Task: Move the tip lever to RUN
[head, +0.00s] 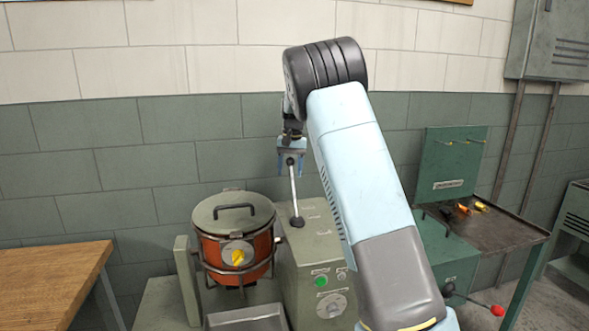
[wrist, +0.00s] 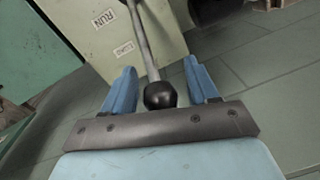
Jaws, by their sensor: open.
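The tip lever (head: 294,192) is a thin metal rod rising from a black boot on top of the grey-green machine cabinet (head: 318,262). It stands nearly upright in the head view, its top slightly left. In the wrist view the lever (wrist: 147,45) ends in a black ball knob (wrist: 160,95). My gripper (head: 290,168) is open above the cabinet, pointing down, with the lever's top between its blue fingers. In the wrist view my gripper (wrist: 159,68) has the knob near its palm, with gaps to both fingers. A RUN label (wrist: 103,19) is left of the rod; a second label (wrist: 124,48) is hard to read.
An orange pot with a grey lid (head: 233,213) stands left of the cabinet, a tray (head: 247,317) below it. A wooden table (head: 50,275) is at far left. A green bench (head: 500,238) with small tools and a red-knobbed lever (head: 497,310) are right.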

